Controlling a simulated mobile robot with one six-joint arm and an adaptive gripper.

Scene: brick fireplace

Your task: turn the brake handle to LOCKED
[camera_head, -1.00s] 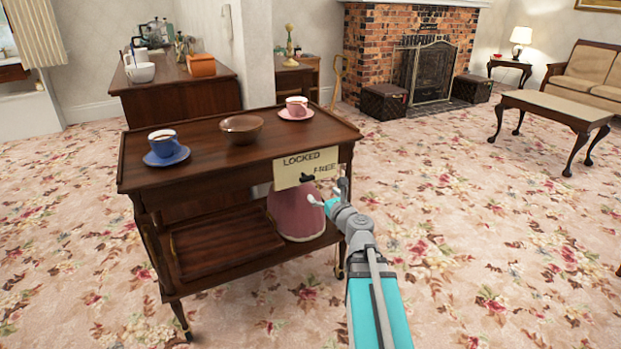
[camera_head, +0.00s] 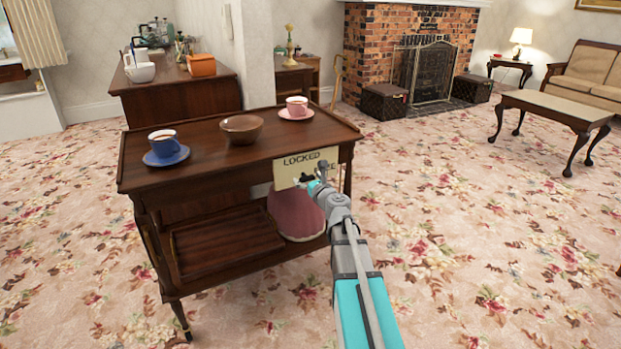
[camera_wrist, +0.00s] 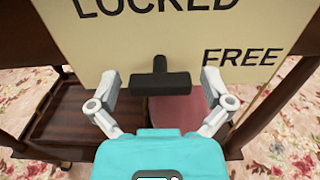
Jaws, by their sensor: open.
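The brake handle (camera_wrist: 160,82) is a black T-shaped lever on a cream sign plate (camera_wrist: 115,45) at the trolley's end. The plate reads LOCKED at the top and FREE at the right. In the wrist view the handle's bar lies level, with a short stem above it. My gripper (camera_wrist: 163,90) is open, with one finger on each side of the bar; small gaps seem to show, and I cannot tell if either finger touches. In the head view my gripper (camera_head: 314,181) covers part of the plate and most of the handle (camera_head: 305,178).
The wooden trolley (camera_head: 215,180) carries a blue cup (camera_head: 164,142), a brown bowl (camera_head: 241,128) and a pink cup (camera_head: 297,105) on top. A pink object (camera_head: 295,215) and a tray (camera_head: 225,240) are on its lower shelf.

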